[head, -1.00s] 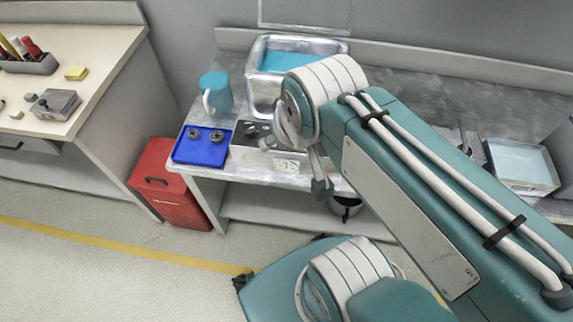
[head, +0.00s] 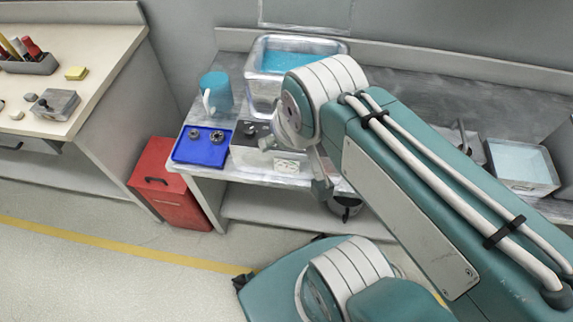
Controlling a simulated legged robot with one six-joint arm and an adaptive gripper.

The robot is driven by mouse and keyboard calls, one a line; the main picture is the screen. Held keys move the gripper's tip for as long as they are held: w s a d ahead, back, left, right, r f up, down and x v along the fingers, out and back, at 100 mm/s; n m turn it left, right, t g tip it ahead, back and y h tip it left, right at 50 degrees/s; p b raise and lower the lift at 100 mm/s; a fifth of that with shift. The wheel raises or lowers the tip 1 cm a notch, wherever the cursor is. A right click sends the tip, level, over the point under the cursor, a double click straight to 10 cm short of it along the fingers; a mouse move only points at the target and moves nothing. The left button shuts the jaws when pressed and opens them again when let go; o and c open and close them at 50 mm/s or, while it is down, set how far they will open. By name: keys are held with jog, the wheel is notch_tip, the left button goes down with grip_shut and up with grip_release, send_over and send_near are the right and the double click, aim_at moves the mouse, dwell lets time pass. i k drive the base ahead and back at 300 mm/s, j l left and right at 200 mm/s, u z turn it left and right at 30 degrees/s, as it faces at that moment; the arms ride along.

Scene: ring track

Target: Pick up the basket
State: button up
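No thing in view is plainly a basket, and I cannot tell which one it is. A grey metal box (head: 256,158) with dark openings in its top stands at the bench's front edge, partly behind my wrist. A metal tub (head: 262,88) with blue liquid stands behind it. My gripper (head: 318,180) is at the bench's front edge, right of the grey box, pointing down and mostly hidden by my wrist. I cannot tell whether its fingers are apart or whether it touches anything.
A blue tray (head: 187,155) with dark ring parts and a blue mug (head: 217,93) stand left on the metal bench (head: 420,95). A red cabinet (head: 170,190) stands below. A pale-topped metal box (head: 520,165) is at right.

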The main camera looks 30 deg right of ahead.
aim_at(472, 138)
jog(key=z, duration=2.3)
jog(key=i+l+u, duration=0.1)
jog(key=u, duration=0.25)
jog(key=i+l+u, duration=0.1)
jog(key=l+u, duration=0.6)
jog(key=i+j, duration=0.05)
